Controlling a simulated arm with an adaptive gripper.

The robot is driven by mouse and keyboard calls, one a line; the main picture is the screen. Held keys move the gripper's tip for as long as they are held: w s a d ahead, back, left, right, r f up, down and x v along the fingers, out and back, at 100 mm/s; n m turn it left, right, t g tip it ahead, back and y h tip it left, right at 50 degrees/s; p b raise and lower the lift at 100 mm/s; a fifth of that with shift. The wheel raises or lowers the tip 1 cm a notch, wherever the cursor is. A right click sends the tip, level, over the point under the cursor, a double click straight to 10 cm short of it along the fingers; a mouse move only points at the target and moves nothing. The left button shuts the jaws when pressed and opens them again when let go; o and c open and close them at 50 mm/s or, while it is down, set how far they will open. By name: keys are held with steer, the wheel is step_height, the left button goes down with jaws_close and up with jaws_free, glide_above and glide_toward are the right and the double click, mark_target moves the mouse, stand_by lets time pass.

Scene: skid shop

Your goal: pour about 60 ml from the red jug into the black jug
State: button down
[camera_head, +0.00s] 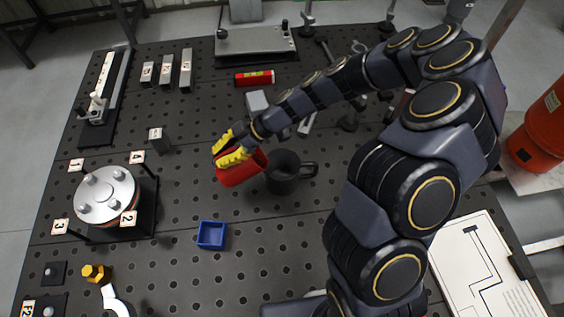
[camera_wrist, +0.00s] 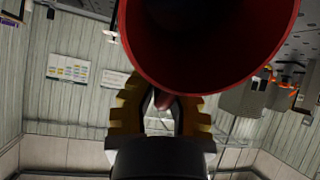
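The red jug (camera_head: 241,170) is held by my gripper (camera_head: 230,150), whose yellow fingers are closed on it. In the wrist view the red jug (camera_wrist: 210,80) fills the upper middle, its wide round mouth facing the camera and its inside dark. My gripper (camera_wrist: 163,105) shows below it, with its fingers on either side of the jug's handle. The jug looks tilted. The black jug (camera_head: 283,179) stands upright on the table just right of the red jug, its handle to the right. I cannot see any liquid in either jug.
The dark perforated table (camera_head: 180,255) has a blue tray (camera_head: 211,235) in front of the jugs. A round fixture (camera_head: 105,195) stands at left, a red cylinder (camera_head: 254,78) lies behind, and a grey block (camera_head: 257,103) is close by the arm. Front middle is mostly clear.

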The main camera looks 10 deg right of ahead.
mark_target(235, 148)
steer(key=shift+d+r+y, duration=0.2)
steer(key=shift+r+y, duration=0.1)
steer(key=shift+y, duration=0.1)
steer(key=shift+w+d+r+y+p, duration=0.15)
steer(key=shift+d+r+y+p, duration=0.3)
steer(key=shift+d+r+y, duration=0.35)
stand_by(1.4)
steer(key=shift+d+r+y+p, duration=0.15)
steer(key=shift+d+y+p, duration=0.15)
steer(key=shift+d+y, duration=0.3)
steer(key=shift+a, duration=0.15)
steer(key=a+f+h, duration=0.2)
steer(key=h, duration=0.1)
steer(key=shift+a, duration=0.2)
steer(key=shift+s+a+f+t+h, duration=0.1)
steer(key=shift+a+f+h, duration=0.25)
steer(key=shift+f+h, duration=0.3)
steer(key=shift+s+a+f+t+h, duration=0.1)
steer(key=shift+a+f+h, duration=0.25)
steer(key=shift+f+h, duration=0.3)
steer(key=shift+a+f+t+h, duration=0.1)
steer(key=shift+a+f+h, duration=0.35)
steer(key=shift+h, duration=0.35)
steer(key=shift+d, duration=0.1)
steer(key=shift+f, duration=0.1)
